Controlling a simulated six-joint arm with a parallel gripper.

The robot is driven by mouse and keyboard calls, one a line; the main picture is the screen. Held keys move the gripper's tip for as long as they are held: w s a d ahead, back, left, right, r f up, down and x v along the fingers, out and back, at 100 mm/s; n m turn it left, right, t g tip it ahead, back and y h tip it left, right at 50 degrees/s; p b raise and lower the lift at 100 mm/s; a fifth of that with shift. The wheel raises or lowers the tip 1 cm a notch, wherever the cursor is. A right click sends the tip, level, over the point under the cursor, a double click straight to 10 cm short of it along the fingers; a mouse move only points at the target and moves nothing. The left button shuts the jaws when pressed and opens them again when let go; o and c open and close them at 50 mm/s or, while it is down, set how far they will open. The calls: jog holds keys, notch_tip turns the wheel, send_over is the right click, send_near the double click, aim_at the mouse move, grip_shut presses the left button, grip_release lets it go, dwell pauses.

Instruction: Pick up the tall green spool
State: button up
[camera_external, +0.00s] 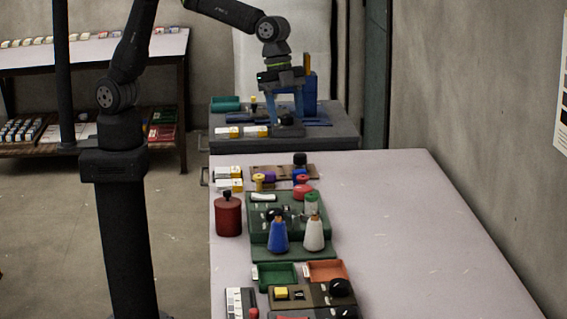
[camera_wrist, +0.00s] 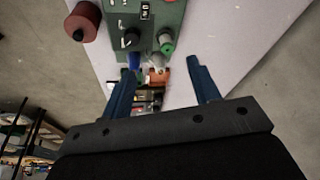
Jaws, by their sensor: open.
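The green spool (camera_external: 312,203) stands upright at the right edge of a dark green board (camera_external: 262,237), just behind a white cone-shaped spool. Its lower part is partly hidden by that cone.
A blue cone (camera_external: 278,235) and a white cone (camera_external: 314,234) stand on the board's near side. A dark red bottle (camera_external: 228,214) is at left. Red (camera_external: 303,181) and yellow (camera_external: 259,181) pieces stand behind the spool. The table's right side (camera_external: 410,230) is clear.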

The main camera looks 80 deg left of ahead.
jog(key=n+h, duration=0.1)
jog(key=n, duration=0.1)
send_near(311, 195)
jog(key=shift+t, duration=0.3)
jog(key=x, duration=0.4)
jog(key=shift+s+a+f, duration=0.1)
jog(key=shift+s+f, duration=0.05)
jog(key=shift+s, duration=0.25)
jog(key=shift+x, duration=3.1)
jog(key=shift+w, duration=0.2)
jog(key=shift+c, duration=0.5)
jog(key=c, duration=1)
